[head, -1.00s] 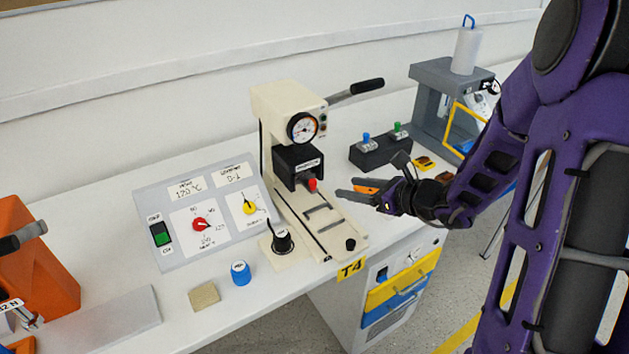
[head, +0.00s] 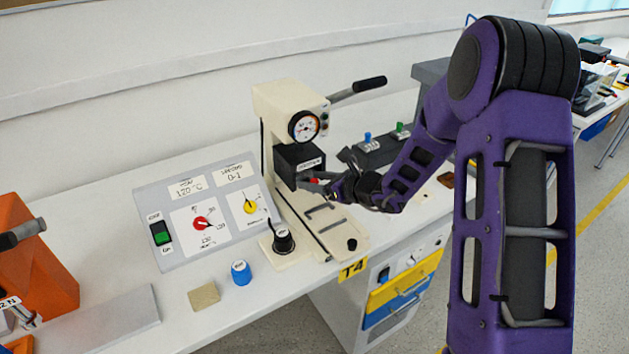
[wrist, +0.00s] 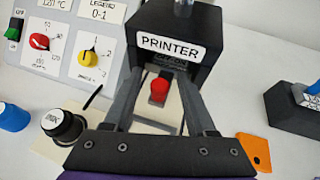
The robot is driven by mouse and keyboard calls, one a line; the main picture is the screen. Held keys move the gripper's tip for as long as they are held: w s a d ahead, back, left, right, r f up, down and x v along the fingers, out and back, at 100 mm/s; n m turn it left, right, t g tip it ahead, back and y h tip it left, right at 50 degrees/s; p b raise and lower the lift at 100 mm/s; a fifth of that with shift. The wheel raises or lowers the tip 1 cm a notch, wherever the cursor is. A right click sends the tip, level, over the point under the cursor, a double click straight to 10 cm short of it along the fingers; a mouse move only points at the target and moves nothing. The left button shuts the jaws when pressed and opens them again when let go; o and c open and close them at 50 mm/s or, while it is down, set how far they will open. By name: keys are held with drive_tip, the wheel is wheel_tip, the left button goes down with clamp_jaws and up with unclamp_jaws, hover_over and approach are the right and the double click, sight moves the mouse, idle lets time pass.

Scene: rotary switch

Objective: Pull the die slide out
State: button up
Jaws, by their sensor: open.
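The cream hot press (head: 288,97) stands on the bench with a black head labelled PRINTER (wrist: 168,48). A red knob (wrist: 159,88) shows below the head, at the near side of the press; I take it to be the die slide's knob. The slide itself is largely hidden under the head. My gripper (head: 308,182) is at the front of the head, with its fingers pointing in toward the press. In the wrist view the open fingers lie on either side of the red knob. I cannot tell whether they touch it.
A control panel (head: 160,208) with red and yellow dials is left of the press. A black knob (head: 283,240), a blue cap (head: 240,272) and a tan block (head: 204,295) sit near the front. An orange plate (wrist: 255,150) lies to the right. The press lever (head: 369,84) sticks out above.

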drive_tip(key=shift+c, duration=0.3)
clamp_jaws()
idle(1.1)
